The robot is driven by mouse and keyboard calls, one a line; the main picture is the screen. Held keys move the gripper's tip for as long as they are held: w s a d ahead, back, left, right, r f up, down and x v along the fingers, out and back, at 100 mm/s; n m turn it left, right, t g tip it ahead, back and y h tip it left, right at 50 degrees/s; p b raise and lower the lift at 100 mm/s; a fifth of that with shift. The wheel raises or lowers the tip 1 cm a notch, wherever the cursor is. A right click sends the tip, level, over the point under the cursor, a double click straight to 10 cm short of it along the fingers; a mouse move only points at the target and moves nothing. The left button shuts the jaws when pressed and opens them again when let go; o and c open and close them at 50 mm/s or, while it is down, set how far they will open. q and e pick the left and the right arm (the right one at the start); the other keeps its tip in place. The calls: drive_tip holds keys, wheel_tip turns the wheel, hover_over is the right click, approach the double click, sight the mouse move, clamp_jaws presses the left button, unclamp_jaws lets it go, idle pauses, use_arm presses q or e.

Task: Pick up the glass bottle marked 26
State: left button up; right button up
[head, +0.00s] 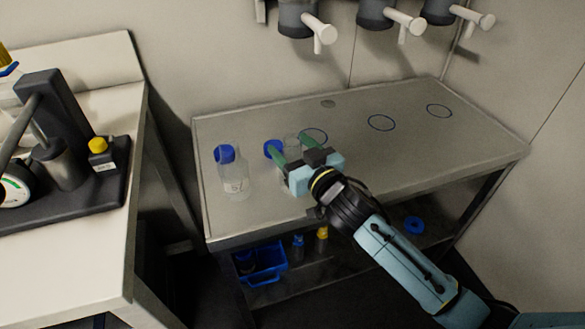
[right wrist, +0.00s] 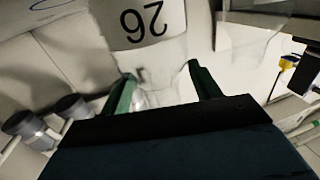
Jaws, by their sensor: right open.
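The clear glass bottle marked 26 (right wrist: 150,25) fills the upper middle of the right wrist view, its number upside down there. Its narrower neck lies between the green fingers of my right gripper (right wrist: 162,90), which are open with gaps beside it. In the head view my right gripper (head: 292,149) is over the grey table, and a bit of clear glass (head: 292,141) shows between its fingers. The rest of that glass is hidden by the gripper. My left gripper is not in view.
A blue-capped clear bottle (head: 235,178) stands left of the gripper; another blue cap (head: 272,149) is close beside the left finger. The grey table (head: 445,150) is clear at right, with blue rings. Taps (head: 325,36) hang above. A blue basket (head: 262,265) sits below.

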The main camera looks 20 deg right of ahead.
drive_tip(key=c, duration=1.3)
clamp_jaws()
drive_tip(key=shift+r, duration=0.1)
